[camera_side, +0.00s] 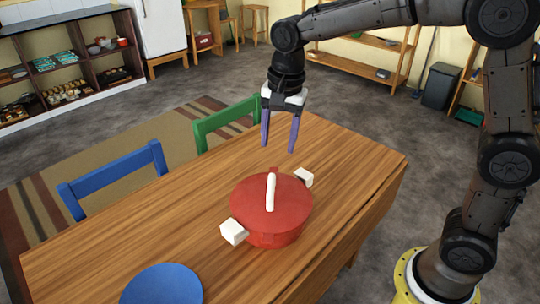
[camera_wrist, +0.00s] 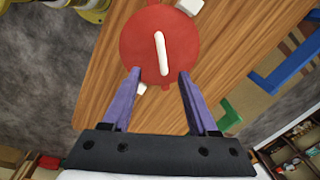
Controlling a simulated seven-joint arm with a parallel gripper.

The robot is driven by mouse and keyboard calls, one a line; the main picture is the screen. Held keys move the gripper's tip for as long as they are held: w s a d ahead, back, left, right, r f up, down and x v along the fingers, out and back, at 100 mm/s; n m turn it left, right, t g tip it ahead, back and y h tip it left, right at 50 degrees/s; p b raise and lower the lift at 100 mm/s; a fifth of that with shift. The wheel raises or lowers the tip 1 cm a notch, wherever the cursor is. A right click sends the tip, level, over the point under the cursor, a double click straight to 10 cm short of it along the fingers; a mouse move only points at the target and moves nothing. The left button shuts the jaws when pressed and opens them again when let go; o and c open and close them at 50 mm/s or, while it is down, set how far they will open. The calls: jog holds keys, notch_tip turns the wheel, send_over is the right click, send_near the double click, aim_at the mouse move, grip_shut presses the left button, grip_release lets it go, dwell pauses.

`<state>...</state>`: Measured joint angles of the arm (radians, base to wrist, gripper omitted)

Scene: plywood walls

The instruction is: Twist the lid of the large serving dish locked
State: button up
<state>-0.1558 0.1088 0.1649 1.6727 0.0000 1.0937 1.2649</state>
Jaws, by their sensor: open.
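The large serving dish (camera_side: 272,238) is a red round pot with two white side handles, standing on the wooden table. Its red lid (camera_side: 292,206) lies on top and carries a white bar grip (camera_side: 270,192). In the wrist view the lid (camera_wrist: 183,35) and its bar grip (camera_wrist: 161,53) show beyond the fingertips. My gripper (camera_side: 278,148) has purple fingers, is open and empty, and hangs above the table behind the dish, apart from the lid. In the wrist view my gripper (camera_wrist: 158,72) has its fingers spread, with the bar grip between and beyond them.
A blue round plate or disc (camera_side: 163,286) lies at the table's front left. A blue chair (camera_side: 115,172) and a green chair (camera_side: 226,117) stand at the table's far edge. The wooden table (camera_side: 130,227) has bare room left of the dish.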

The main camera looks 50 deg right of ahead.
jog(key=g, duration=0.1)
send_near(270, 196)
notch_tip(270, 196, down, 11)
jog(key=shift+w+f, duration=0.1)
jog(key=shift+f, duration=0.15)
dwell(0.4)
grip_shut()
jog(key=shift+w+a+r+m, duration=0.15)
jog(key=shift+w+m, duration=0.1)
jog(key=shift+m, duration=0.35)
jog(key=shift+w+a+f+m, duration=0.1)
jog(key=shift+w+a+m, duration=0.15)
jog(key=shift+m, duration=0.35)
